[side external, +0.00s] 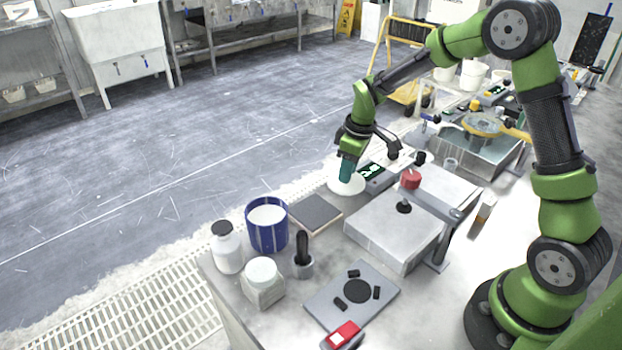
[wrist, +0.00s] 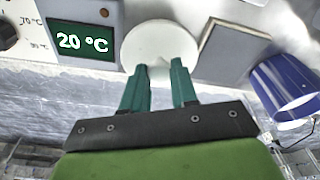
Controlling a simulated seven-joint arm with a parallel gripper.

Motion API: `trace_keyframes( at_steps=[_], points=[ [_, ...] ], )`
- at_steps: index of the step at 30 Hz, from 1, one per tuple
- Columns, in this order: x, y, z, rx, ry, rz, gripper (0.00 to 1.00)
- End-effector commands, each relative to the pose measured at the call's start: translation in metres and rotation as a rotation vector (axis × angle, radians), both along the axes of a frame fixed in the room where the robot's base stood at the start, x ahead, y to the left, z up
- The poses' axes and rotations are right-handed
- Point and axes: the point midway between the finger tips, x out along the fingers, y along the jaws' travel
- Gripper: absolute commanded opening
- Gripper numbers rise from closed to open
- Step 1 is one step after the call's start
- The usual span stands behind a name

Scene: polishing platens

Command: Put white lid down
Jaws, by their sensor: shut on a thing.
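The white lid (side external: 337,187) is a round pale disc at the far edge of the bench, below my gripper (side external: 347,174). In the wrist view the lid (wrist: 160,38) lies just beyond the fingertips of my gripper (wrist: 159,72). My teal fingers are shut on the lid's middle part, with a visible gap between them. The lid looks roughly flat. I cannot tell whether its underside touches the bench.
A unit with a 20 °C display (wrist: 82,42) is beside the lid. On the other side are a dark square plate (side external: 317,214) and a blue container (side external: 267,232). A grey box (side external: 393,228) stands nearer. White jars (side external: 227,252) stand at the front left.

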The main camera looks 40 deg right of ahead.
Motion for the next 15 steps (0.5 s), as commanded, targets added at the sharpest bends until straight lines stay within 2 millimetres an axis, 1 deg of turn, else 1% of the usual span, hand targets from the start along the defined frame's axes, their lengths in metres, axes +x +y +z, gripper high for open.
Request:
trace_keyframes(
  at_steps=[7, 10, 15],
  points=[
    [-0.001, 0.000, -0.033, 0.000, 0.002, -0.001, 0.00],
    [0.000, 0.000, -0.039, 0.001, 0.001, -0.002, 0.00],
    [0.000, 0.000, -0.038, 0.000, 0.000, -0.001, 0.00]
  ],
)
